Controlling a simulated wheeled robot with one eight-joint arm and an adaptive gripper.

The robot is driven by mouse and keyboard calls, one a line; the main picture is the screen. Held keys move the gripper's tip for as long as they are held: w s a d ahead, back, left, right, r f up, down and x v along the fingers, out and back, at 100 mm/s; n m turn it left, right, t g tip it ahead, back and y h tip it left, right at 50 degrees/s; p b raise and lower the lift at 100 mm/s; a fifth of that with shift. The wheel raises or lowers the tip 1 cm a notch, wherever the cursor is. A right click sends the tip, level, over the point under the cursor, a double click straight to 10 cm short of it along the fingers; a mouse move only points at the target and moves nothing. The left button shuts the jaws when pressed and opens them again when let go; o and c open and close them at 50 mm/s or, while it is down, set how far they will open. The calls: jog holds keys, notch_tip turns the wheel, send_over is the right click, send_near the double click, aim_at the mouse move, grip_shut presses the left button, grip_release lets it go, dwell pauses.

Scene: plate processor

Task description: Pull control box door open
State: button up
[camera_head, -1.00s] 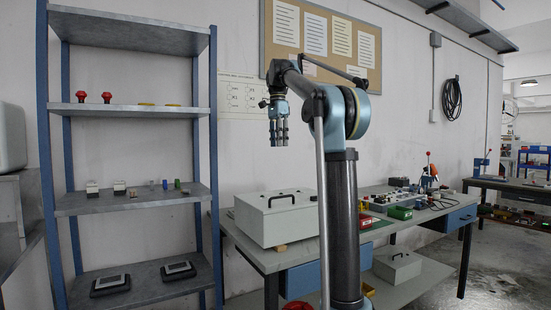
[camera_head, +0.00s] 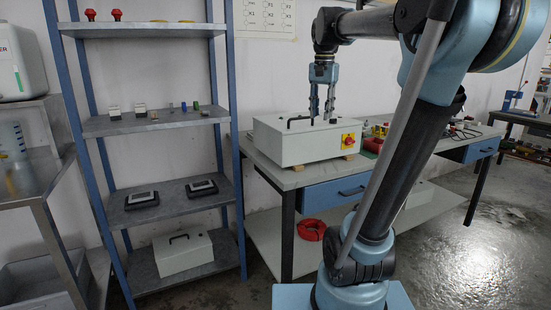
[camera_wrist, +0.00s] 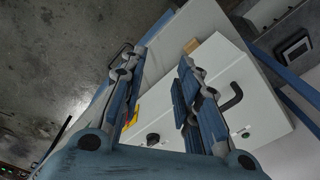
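The control box (camera_head: 300,146) is a white box lying on the workbench, with a red and yellow switch (camera_head: 348,140) on its front side. A black handle (camera_head: 299,121) stands on its upper face, which looks closed. My gripper (camera_head: 322,118) points down just above this face, to the right of the handle. Its two fingers are apart with nothing visible between them. In the wrist view the box also shows beyond my gripper (camera_wrist: 158,64), with a black handle (camera_wrist: 233,97) to the right of the right finger. I cannot tell whether a fingertip touches the box.
The workbench (camera_head: 290,178) has a blue drawer (camera_head: 335,191) under the box. A shelf rack (camera_head: 165,121) stands close on the left, holding another white box (camera_head: 183,252) on its lowest board. A red coil (camera_head: 311,229) lies below the bench. Floor at the right is clear.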

jog(key=s+d+f+n+t, duration=0.1)
jog(key=s+f+n, duration=0.1)
jog(key=s+f, duration=0.65)
jog(key=s+d+f+n, duration=0.1)
jog(key=s+f+n, duration=0.3)
jog(key=f, duration=0.8)
jog(key=s+d+f+n+t, duration=0.1)
jog(key=s+d+f, duration=0.1)
jog(key=s+f, duration=0.75)
notch_tip(320, 180, up, 44)
jog(key=f+m+y, duration=0.1)
jog(key=m, duration=1.2)
send_over(302, 118)
jog(key=s+d, duration=0.1)
jog(key=s, duration=0.2)
jog(key=shift+g, duration=0.3)
jog(key=w+f, duration=0.1)
jog(key=f, duration=0.4)
jog(key=w+f, duration=0.1)
jog(key=f, duration=0.5)
jog(key=w+a+f, duration=0.1)
jog(key=f, duration=0.4)
jog(key=shift+f, duration=0.25)
jog(key=shift+c, duration=0.2)
grip_shut()
